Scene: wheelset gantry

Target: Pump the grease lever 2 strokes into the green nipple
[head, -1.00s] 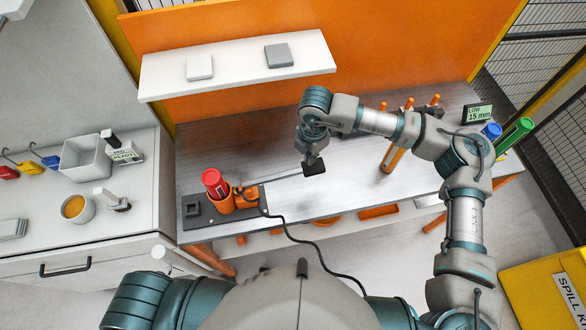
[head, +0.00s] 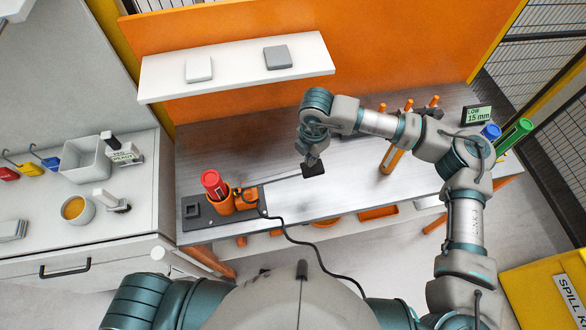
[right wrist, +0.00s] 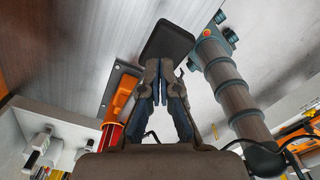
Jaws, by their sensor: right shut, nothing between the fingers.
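In the head view, a grease unit (head: 246,198) with orange parts sits on a dark base plate at the bench's left end, beside a red-topped canister (head: 213,184). A flat black pad (head: 314,169) is to its right, at the tip of my right gripper (head: 312,160). In the right wrist view, my right gripper (right wrist: 160,88) is shut and empty, its fingertips at the near edge of the black pad (right wrist: 168,42). I cannot tell whether they touch. Orange and red parts (right wrist: 122,95) show to the left. I cannot make out a green nipple. My left gripper is out of view.
A black cable (head: 292,236) hangs from the bench front. A white shelf (head: 235,66) is behind the bench. Orange posts (head: 395,155), a "LOW 15 mm" display (head: 478,114), and blue and green cylinders (head: 514,135) stand to the right. The bench middle (head: 350,185) is clear.

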